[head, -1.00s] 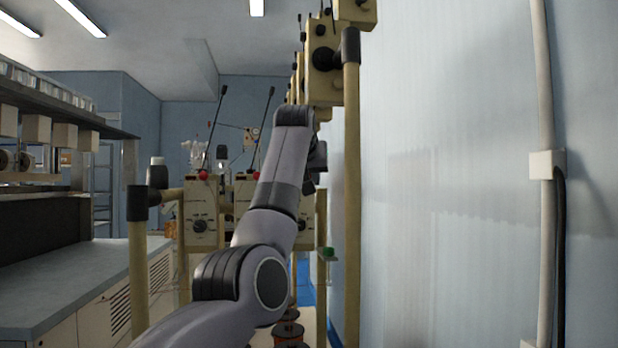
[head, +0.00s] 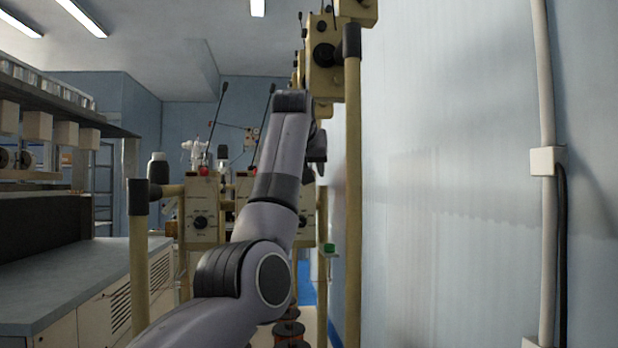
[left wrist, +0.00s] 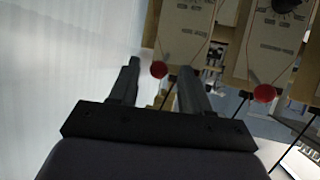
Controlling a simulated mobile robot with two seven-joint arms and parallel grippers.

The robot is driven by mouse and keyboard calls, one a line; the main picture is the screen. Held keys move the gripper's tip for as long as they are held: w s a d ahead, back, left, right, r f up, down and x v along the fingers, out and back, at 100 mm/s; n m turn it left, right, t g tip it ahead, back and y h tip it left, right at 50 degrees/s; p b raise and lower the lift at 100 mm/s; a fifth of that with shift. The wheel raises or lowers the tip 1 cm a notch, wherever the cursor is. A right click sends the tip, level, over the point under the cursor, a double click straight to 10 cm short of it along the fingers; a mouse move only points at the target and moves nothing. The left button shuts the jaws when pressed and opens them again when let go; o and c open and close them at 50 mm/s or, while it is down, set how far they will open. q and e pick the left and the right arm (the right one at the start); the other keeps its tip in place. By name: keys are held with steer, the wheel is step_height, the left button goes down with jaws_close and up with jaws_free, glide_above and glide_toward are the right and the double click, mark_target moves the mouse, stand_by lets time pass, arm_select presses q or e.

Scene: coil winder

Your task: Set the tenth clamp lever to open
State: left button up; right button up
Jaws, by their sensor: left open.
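Cream coil-winder panels with dials stand in a row; one shows in the head view (head: 201,212) and one in the left wrist view (left wrist: 183,30). In the wrist view, a red ball knob (left wrist: 159,69) lies between the fingertips in the picture, with no clear contact. A second red ball knob (left wrist: 265,93) is to the right. I cannot tell which one belongs to the tenth clamp lever, or how that lever is set. My left gripper (left wrist: 160,75) is open and empty. In the head view it is mostly hidden behind my forearm, near the wall. My right gripper is not in view.
A pale blue wall (head: 450,200) runs close along the right. Cream posts (head: 352,200) and thin black rods (head: 218,122) stand around the panels. A grey bench (head: 70,280) is at left. Orange-brown spools (head: 289,330) sit low in front.

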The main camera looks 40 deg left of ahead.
arm_select(q)
steer(key=shift+b+v, duration=0.5)
steer(key=shift+v, duration=1.9)
